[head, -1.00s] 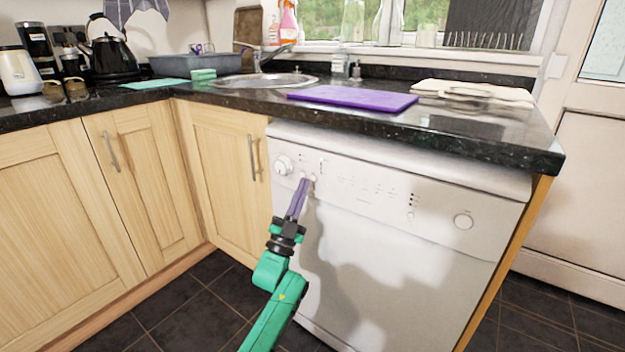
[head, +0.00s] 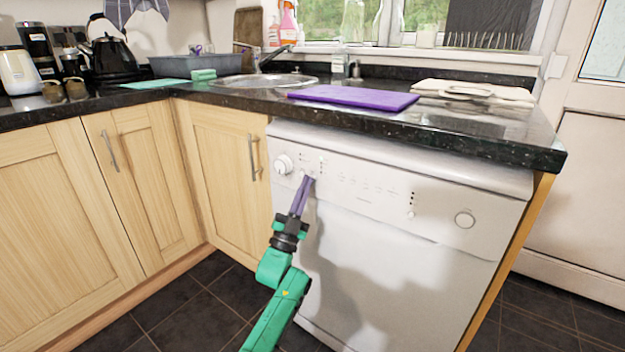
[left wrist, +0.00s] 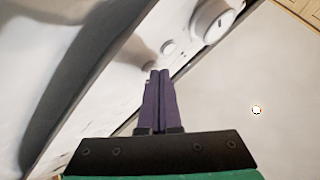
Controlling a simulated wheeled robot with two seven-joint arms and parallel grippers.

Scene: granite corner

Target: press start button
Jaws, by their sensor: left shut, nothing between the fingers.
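The white dishwasher (head: 400,265) stands under the counter, with a control panel (head: 350,185) along its top front. I cannot read which one is start. My left gripper (head: 308,180) is shut and empty, its purple fingertips at the small buttons. The left wrist view shows the fingertips (left wrist: 160,73) close to the panel, beside a small round button (left wrist: 168,48) and the dial (left wrist: 212,22). Contact cannot be told. My right gripper is out of view.
The dark granite counter (head: 470,136) overhangs the dishwasher. A purple board (head: 353,97), a sink (head: 265,80) and a black kettle (head: 112,55) are on it. Wooden cupboards (head: 145,200) stand at the left. The dark tiled floor in front is clear.

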